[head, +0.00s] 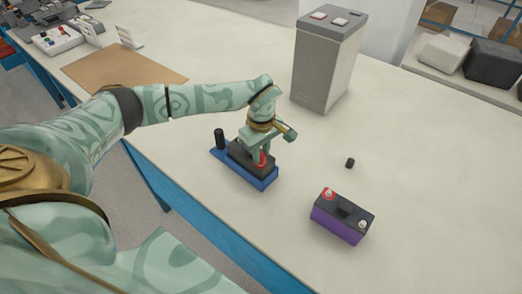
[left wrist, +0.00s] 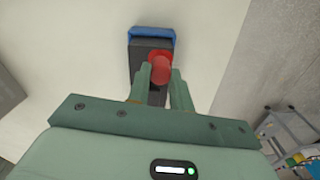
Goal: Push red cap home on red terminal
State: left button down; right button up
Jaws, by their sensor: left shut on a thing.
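A battery with a dark top (head: 236,159) and a blue lower part or base (head: 262,183) stands near the table's front edge. My left gripper (head: 260,158) points down over its dark top. It is shut on a red cap (head: 263,162). In the left wrist view the red cap (left wrist: 160,70) sits between the fingertips, over a red terminal area (left wrist: 157,54) on the dark top. I cannot tell whether the cap is fully seated, as the fingers hide part of it. My right gripper is not in view.
A black upright cylinder (head: 219,139) stands at the battery's left end. A loose black cap (head: 350,162) lies to the right. A purple battery (head: 338,226) with a red-ringed terminal stands nearer right. A tall grey battery (head: 322,70) stands behind. The table's right side is mostly clear.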

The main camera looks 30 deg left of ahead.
pick_arm(q)
jog(key=shift+f, duration=0.45)
dwell(0.3)
jog(key=c, duration=0.7)
grip_release()
notch_tip(320, 180, up, 7)
jog(key=p, duration=0.6)
jog(key=shift+r, duration=0.1)
